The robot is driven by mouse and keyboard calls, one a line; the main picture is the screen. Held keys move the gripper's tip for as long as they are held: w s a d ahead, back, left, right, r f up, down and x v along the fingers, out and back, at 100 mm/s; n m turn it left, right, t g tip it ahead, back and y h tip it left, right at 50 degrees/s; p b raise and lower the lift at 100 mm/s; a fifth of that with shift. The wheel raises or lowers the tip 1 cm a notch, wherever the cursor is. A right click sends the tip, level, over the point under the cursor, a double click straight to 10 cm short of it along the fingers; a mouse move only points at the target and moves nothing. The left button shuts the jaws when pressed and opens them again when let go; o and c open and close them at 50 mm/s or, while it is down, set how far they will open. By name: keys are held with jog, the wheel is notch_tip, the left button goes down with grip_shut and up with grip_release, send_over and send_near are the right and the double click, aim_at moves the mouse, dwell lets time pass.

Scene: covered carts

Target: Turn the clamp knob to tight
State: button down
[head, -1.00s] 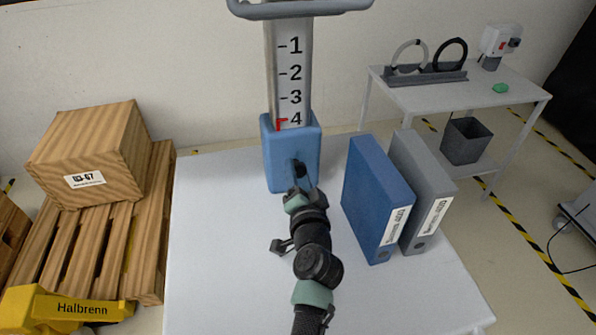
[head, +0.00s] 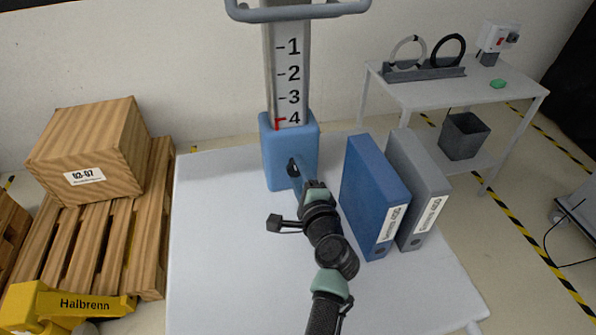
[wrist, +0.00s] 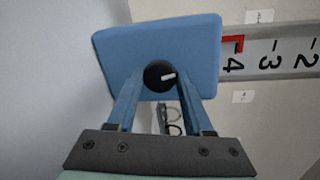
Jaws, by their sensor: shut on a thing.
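The clamp knob (wrist: 159,76) is round and black with a white pointer line. It sits on the front face of a blue clamp block (wrist: 200,50), and the line points to the right and slightly up in the wrist view. My gripper (wrist: 159,72) is shut on the knob, one finger on each side of it. In the head view the block (head: 274,150) is at the foot of a scale post (head: 277,60), with a red marker (head: 280,122) near the 4. My gripper (head: 294,168) reaches the block's front there and partly hides the knob.
A blue binder (head: 372,200) and a grey binder (head: 418,185) stand close to the right of my arm on the white table (head: 225,250). The table's left side is clear. A grey handle bar (head: 300,12) tops the post. A wooden crate (head: 90,150) stands on a pallet at left.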

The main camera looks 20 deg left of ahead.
jog(key=shift+f+m, duration=0.1)
jog(key=shift+m, duration=1)
jog(key=shift+y, duration=0.4)
jog(key=shift+c, duration=1.5)
grip_release()
jog(key=v, duration=1.3)
jog(key=shift+r, duration=0.2)
jog(key=shift+w+r, duration=0.1)
jog(key=shift+w, duration=0.05)
